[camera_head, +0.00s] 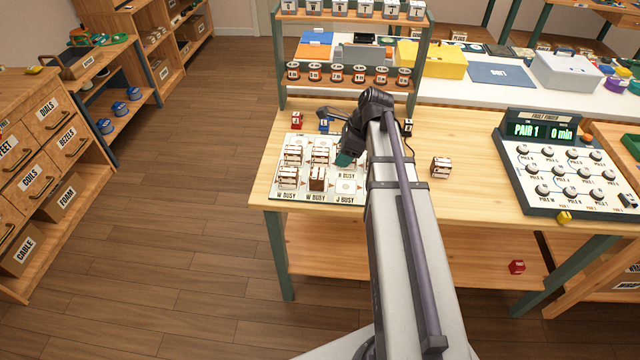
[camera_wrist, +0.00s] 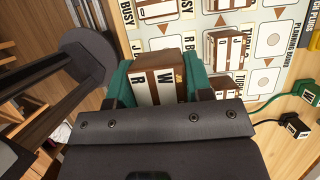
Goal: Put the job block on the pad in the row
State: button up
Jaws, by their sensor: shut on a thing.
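The job block (camera_wrist: 155,82), brown with white faces lettered R and W, is between the green fingers of my gripper (camera_wrist: 158,74) in the wrist view. My gripper is shut on it. In the head view my gripper (camera_head: 346,158) is over the right side of the white planning board (camera_head: 275,193), and the arm hides most of the held block. The board carries rows of pads, several with similar blocks (camera_head: 317,179) on them. A pad (camera_head: 348,187) at the board's front right, by the J BUSY label, looks bare. I cannot tell whether the held block touches the board.
Another brown-and-white block (camera_head: 441,167) stands on the table right of my arm. A fault finder console (camera_head: 570,170) is farther right. A shelf rack (camera_head: 350,50) stands behind the board. Small red (camera_head: 297,119) and blue (camera_head: 324,124) pieces lie at the board's back edge.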

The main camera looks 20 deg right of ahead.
jog(key=b, duration=0.7)
send_over(339, 186)
jog(key=d, duration=0.1)
jog(key=f, duration=0.4)
jog(key=s+f, duration=0.1)
jog(key=f, duration=0.2)
jog(key=shift+d, duration=0.1)
jog(key=shift+r+p, duration=0.2)
jog(key=shift+p, duration=0.1)
notch_tip(339, 186, down, 4)
jog(key=b, duration=0.4)
jog(key=shift+w, duration=0.1)
jog(key=shift+r+p, duration=0.3)
jog(key=shift+f, duration=0.2)
jog(key=o, duration=0.9)
jog(key=shift+o, duration=0.2)
jog(key=p+v, duration=1.1)
jog(key=v, duration=0.2)
jog(key=s+a+f+n+g+h, duration=0.1)
jog(key=s+a+n, duration=0.4)
jog(key=a+n, duration=0.5)
jog(key=s+a+f+n+g+h, duration=0.1)
jog(key=s+a+n, duration=0.4)
jog(key=a+n, duration=0.5)
jog(key=n+h, duration=0.1)
jog(key=n, duration=0.2)
jog(key=shift+a+n+h, duration=0.15)
jog(key=shift+n+h, duration=0.15)
jog(key=shift+h, duration=0.1)
